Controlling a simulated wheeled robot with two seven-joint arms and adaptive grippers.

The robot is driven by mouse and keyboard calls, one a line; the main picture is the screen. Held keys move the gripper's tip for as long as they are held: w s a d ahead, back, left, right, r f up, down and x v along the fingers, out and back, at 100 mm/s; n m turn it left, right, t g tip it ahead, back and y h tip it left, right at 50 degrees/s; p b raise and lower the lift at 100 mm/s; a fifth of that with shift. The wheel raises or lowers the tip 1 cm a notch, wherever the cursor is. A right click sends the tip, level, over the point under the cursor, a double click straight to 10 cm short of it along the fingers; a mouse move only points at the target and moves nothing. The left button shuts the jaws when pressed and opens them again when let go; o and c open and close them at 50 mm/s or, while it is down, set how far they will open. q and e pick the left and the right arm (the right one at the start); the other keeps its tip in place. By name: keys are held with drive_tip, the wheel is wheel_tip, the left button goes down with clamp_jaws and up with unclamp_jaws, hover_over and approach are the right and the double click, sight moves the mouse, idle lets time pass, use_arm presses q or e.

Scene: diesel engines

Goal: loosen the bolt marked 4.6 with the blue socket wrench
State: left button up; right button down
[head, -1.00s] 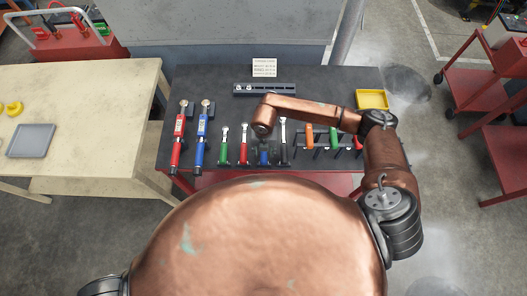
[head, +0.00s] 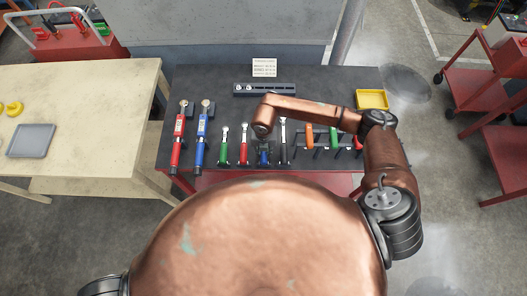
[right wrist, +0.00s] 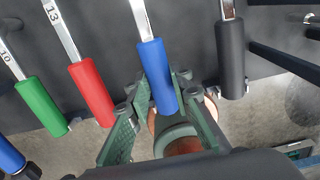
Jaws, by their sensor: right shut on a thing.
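The blue socket wrench (right wrist: 157,75) hangs in the tool row, its blue handle between the fingers of my right gripper (right wrist: 160,106) in the right wrist view. The fingers are shut on the handle. In the head view my right gripper (head: 264,148) is at the front edge of the dark bench, partly hidden by my forearm, and the blue handle (head: 264,158) shows just below it. A dark rail (head: 272,89) with small bright bolt heads lies at the back of the bench; its markings are too small to read. My left gripper is not in view.
Green (right wrist: 42,105), red (right wrist: 90,92) and black-handled (right wrist: 230,58) wrenches hang close beside the blue one. Red (head: 177,145) and blue (head: 199,142) long tools lie at the left. A yellow tray (head: 372,99) is at the back right. The bench middle is mostly clear.

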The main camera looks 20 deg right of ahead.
drive_tip(key=shift+r, duration=0.15)
drive_tip(key=shift+r+p, duration=1.7)
drive_tip(key=shift+r, duration=0.75)
drive_tip(key=shift+f, duration=0.1)
drive_tip(key=shift+w, duration=0.1)
